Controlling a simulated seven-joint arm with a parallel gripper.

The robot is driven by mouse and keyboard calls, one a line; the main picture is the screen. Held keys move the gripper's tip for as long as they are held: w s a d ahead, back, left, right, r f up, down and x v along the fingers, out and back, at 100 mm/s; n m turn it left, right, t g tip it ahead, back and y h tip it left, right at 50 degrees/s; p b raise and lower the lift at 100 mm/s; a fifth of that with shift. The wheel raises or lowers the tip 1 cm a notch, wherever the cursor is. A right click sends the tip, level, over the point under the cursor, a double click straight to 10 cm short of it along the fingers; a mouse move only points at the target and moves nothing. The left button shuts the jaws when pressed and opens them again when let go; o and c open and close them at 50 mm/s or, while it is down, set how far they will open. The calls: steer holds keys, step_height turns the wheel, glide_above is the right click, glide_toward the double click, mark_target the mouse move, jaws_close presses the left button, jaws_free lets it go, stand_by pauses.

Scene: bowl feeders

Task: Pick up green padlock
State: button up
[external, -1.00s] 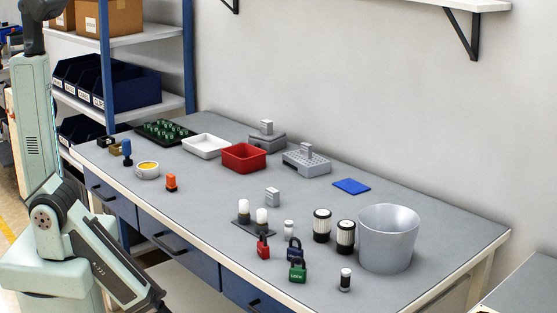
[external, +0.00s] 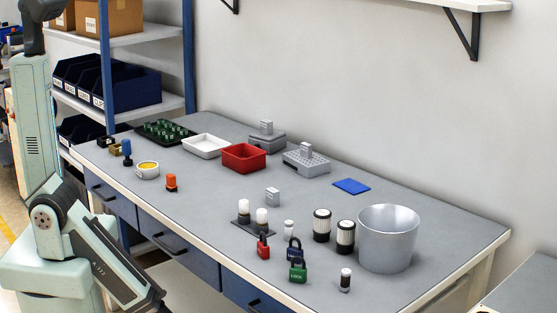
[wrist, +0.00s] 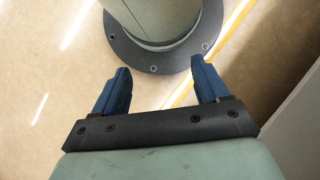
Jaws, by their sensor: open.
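The green padlock (external: 298,272) stands near the front edge of the grey table, with its dark shackle up. A dark blue padlock (external: 294,252) is right behind it, partly covered by it in the picture. A red padlock (external: 263,246) stands to its left. My gripper (wrist: 162,82) shows in the wrist view with two blue fingers wide apart and nothing between them. It points down at the floor and a round base flange, away from the table. In the external view my arm is at the lower left, and the fingers cannot be made out there.
A dark plate (external: 246,229) with white-topped parts is behind the red padlock. A red bin (external: 243,158) and white tray (external: 206,146) are farther back.

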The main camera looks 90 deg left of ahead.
steer(key=w+d+r+m+t, duration=0.1)
steer(key=w+d+r+m, duration=0.2)
steer(key=w, duration=0.7)
steer(key=w+d+r+m+t, duration=0.2)
steer(key=w+d+r, duration=0.15)
steer(key=w, duration=0.65)
steer(key=w+d+r+m+t, duration=0.1)
steer(key=w+d+r+m, duration=0.3)
steer(key=w, duration=0.6)
steer(key=w+d+r+m+t, duration=0.2)
steer(key=w+d+r+m, duration=0.1)
steer(key=w+d+r, duration=0.8)
steer(key=w+d+r+m+t, duration=0.2)
steer(key=w+d+r, duration=0.55)
steer(key=r, duration=0.55)
step_height(320, 180, up, 23)
steer(key=m+g, duration=0.1)
steer(key=m, duration=0.6)
glide_above(298, 268)
steer(key=shift+d+r, duration=0.1)
steer(key=shift+r, duration=0.05)
steer(key=shift+f, duration=6.7)
steer(key=shift+c, duration=0.4)
